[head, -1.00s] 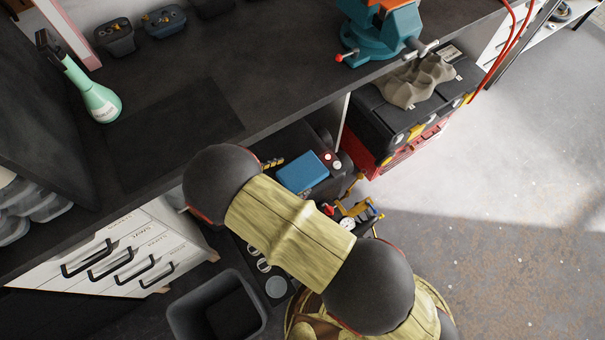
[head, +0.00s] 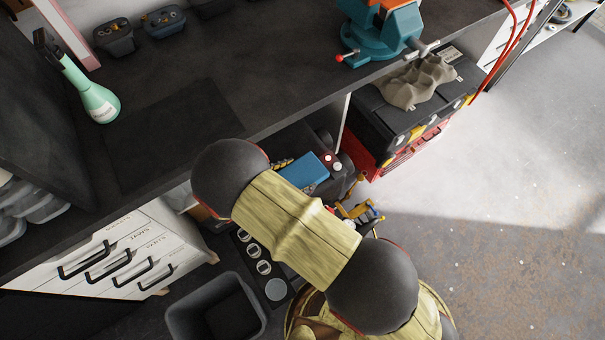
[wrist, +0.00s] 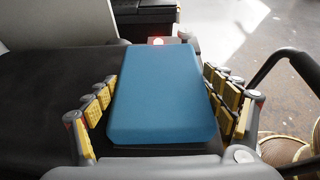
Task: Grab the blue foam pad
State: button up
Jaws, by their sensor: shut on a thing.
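The blue foam pad (wrist: 165,95) is a flat, rounded block that fills the middle of the wrist view. In the head view the pad (head: 305,171) shows beyond my arm, which hides its lower left part. My gripper (wrist: 160,78) has its yellow-padded fingers along the pad's left and right sides and is shut on it. A dark surface lies under and around the pad. In the head view my arm covers most of the gripper.
A dark workbench (head: 180,75) overhangs at the left, with a green spray bottle (head: 100,103) and a teal vise (head: 385,35). A red and black toolbox (head: 400,125) stands right of the pad. An open grey bin (head: 188,320) is at the bottom. The floor at the right is clear.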

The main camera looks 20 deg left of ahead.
jog(key=shift+c, duration=0.9)
jog(key=shift+c, duration=0.2)
